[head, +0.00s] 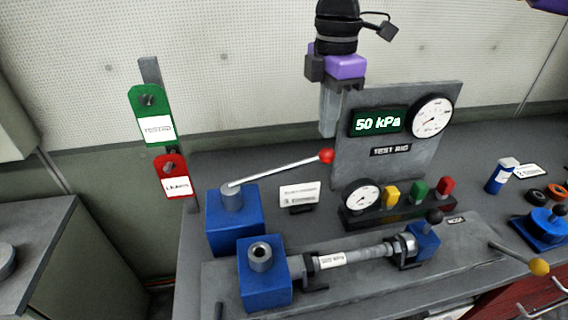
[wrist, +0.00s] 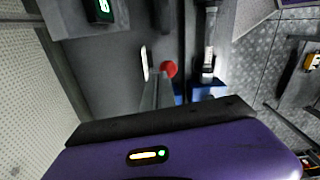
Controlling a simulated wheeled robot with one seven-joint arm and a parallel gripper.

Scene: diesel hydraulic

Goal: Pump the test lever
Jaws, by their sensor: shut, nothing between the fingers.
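The test lever is a light metal rod (head: 275,171) with a red ball knob (head: 327,156). It rises to the right from a grey post on a blue block (head: 235,222). My gripper (head: 328,134) points down with its grey fingers together, just above the red knob in the head view. In the wrist view, the red knob (wrist: 169,69) shows just past the fingertips (wrist: 157,80), with part of the lever hidden. Whether the fingers touch the knob, I cannot tell. The display (head: 377,123) on the test rig panel reads 50 kPa.
A round gauge (head: 432,117) is on the panel behind. A small gauge (head: 361,196) and yellow, green and red blocks stand right of the lever. A blue-ended cylinder assembly (head: 345,257) lies in front. Green and red tags (head: 151,115) hang on a post at left.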

